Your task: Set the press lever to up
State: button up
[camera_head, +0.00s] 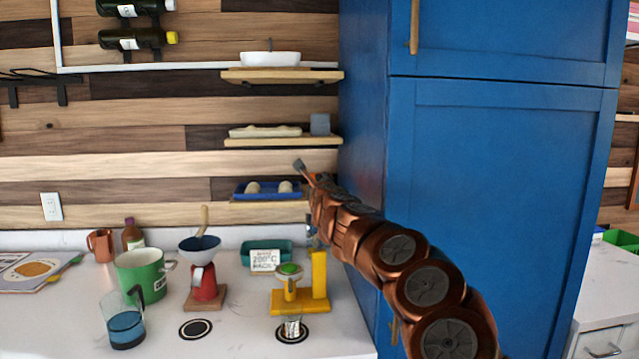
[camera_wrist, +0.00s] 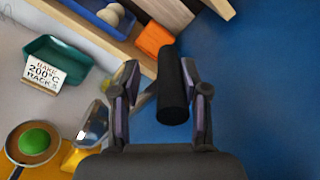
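The yellow press (camera_head: 319,280) stands on the counter beside the blue cabinet. A dark cylindrical grip (camera_wrist: 172,85), apparently the press lever's, shows in the wrist view with a thin grey rod leading off to its lower left. My gripper (camera_wrist: 163,80) is open with its two fingers on either side of this grip. The right finger is close to the grip, and a gap shows at the left finger. In the head view my arm hides most of the gripper, and the lever's angle is hard to tell.
The blue cabinet (camera_head: 490,200) is close on the right. A teal tray (camera_wrist: 50,50) with a sign is behind the press. Shelves, the lowest with a blue tray (camera_head: 240,188), are above. A red dripper stand (camera_head: 204,283) and green pot (camera_head: 140,275) are left.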

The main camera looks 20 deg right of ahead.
jog(key=shift+o, duration=0.8)
jog(key=shift+a, duration=0.1)
jog(key=shift+o, duration=0.2)
jog(key=shift+r, duration=0.15)
jog(key=shift+r, duration=0.1)
jog(key=shift+s+a, duration=0.3)
jog(key=shift+s, duration=0.35)
jog(key=shift+s+a+r, duration=0.1)
jog(key=shift+s+r, duration=0.05)
jog(key=shift+s, duration=0.4)
jog(key=shift+s+a, duration=0.15)
jog(key=shift+s, duration=0.2)
jog(key=shift+s+a, duration=0.15)
jog(key=shift+s, duration=0.5)
jog(key=v, duration=0.7)
jog(key=shift+s+f, duration=0.2)
